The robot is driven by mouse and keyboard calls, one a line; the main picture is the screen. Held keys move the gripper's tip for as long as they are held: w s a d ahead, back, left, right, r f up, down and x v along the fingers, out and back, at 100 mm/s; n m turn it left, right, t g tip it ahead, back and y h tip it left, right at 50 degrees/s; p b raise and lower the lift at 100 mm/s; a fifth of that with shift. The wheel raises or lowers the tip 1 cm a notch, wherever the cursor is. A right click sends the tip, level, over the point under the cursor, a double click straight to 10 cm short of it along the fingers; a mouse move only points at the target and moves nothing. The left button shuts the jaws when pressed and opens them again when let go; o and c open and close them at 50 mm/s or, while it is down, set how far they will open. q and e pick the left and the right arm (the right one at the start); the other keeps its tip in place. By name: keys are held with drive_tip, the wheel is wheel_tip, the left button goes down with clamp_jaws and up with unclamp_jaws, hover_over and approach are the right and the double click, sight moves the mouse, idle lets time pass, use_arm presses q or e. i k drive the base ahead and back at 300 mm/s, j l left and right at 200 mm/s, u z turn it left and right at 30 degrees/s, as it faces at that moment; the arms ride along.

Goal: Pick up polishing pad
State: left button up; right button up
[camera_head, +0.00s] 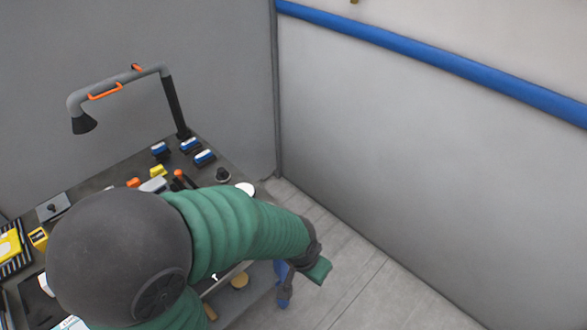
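My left arm, green and segmented with a large dark joint, comes in from the lower left and reaches across the front of the workbench (98,184). Its dark wrist ends past the bench's right side, at my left gripper (318,270). The gripper's fingers cannot be made out, so I cannot tell whether it is open or holds anything. I cannot identify the polishing pad for certain. A round tan piece (240,281) lies on a lower surface below the arm, and a white round piece (246,188) sits at the bench's right edge. My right gripper is not in view.
A grey lamp (120,84) with orange handles stands at the back of the bench. Several blue-and-white blocks (204,157), a yellow block (158,171) and a dark knob (222,174) lie on the bench top. Grey walls stand behind and right; the floor (385,295) at right is clear.

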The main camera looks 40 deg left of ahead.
sight(222, 175)
drive_tip(key=i+l+z, duration=0.4)
drive_tip(key=i+z, duration=0.15)
drive_tip(key=i+j+u, duration=0.1)
drive_tip(key=i+u, duration=0.15)
drive_tip(key=u, duration=0.15)
drive_tip(key=i+u, duration=0.25)
drive_tip(key=u, duration=0.2)
drive_tip(key=i+u, duration=0.25)
drive_tip(key=u, duration=0.15)
drive_tip(key=i+l+u, duration=0.2)
drive_tip(key=u, duration=0.25)
drive_tip(key=i+u, duration=0.15)
drive_tip(key=u, duration=0.35)
drive_tip(key=i+u, duration=0.2)
drive_tip(key=u, duration=0.25)
drive_tip(key=i+l+u, duration=0.1)
drive_tip(key=u, duration=0.4)
drive_tip(key=i+l+u, duration=0.15)
drive_tip(key=u, duration=0.3)
drive_tip(key=i+l+u, duration=0.1)
drive_tip(key=u, duration=0.4)
drive_tip(key=l+u, duration=0.3)
drive_tip(key=u, duration=0.15)
drive_tip(key=l+u, duration=0.25)
drive_tip(key=u, duration=0.15)
drive_tip(key=i+l+u, duration=0.1)
drive_tip(key=l+u, duration=0.5)
drive_tip(key=u, duration=0.2)
